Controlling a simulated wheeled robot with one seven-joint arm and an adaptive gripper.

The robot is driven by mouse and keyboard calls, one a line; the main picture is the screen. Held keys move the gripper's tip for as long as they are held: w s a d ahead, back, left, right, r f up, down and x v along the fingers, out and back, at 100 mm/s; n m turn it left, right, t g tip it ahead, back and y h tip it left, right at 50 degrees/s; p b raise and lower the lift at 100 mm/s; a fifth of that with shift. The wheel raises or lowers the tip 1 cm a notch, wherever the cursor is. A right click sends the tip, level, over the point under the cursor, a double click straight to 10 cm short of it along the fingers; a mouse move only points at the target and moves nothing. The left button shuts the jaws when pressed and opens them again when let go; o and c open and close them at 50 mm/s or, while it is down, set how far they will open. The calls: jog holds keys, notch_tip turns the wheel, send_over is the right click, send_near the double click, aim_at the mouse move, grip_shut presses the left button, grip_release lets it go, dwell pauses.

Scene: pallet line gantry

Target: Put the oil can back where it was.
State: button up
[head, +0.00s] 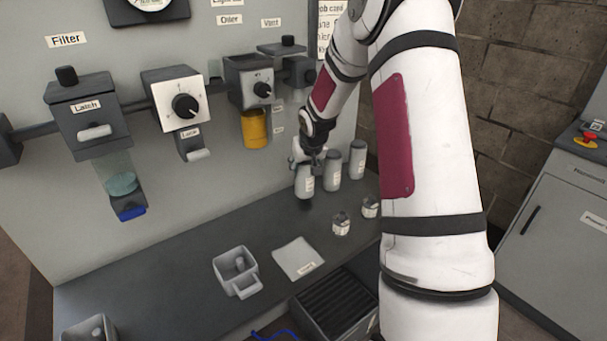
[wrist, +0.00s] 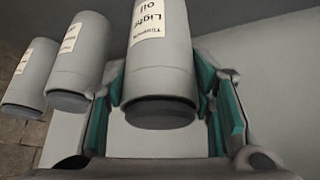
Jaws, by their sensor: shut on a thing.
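My gripper (head: 307,158) is shut on a grey oil can (head: 304,182) at the back of the dark bench. In the wrist view the same can (wrist: 160,62) stands between the teal finger pads, its white label reading "Light oil" upside down. The can looks upright in the head view. Its lower end is close to the bench top; I cannot tell whether it touches. Two similar grey cans, a middle one (head: 331,170) and a right one (head: 357,160), stand in a row to its right. They show at the left in the wrist view.
Two small labelled jars (head: 341,224) (head: 370,207) stand in front of the cans. A pale labelled cloth or sheet (head: 298,258) and a grey handled container (head: 229,267) lie nearer. A unit with a yellow bowl (head: 255,130) hangs above, left of my gripper.

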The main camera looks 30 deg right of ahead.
jog(key=shift+f, duration=0.85)
jog(key=shift+w+f, duration=0.25)
jog(key=shift+f, duration=0.15)
jog(key=shift+f, duration=0.15)
jog(key=o, duration=1.5)
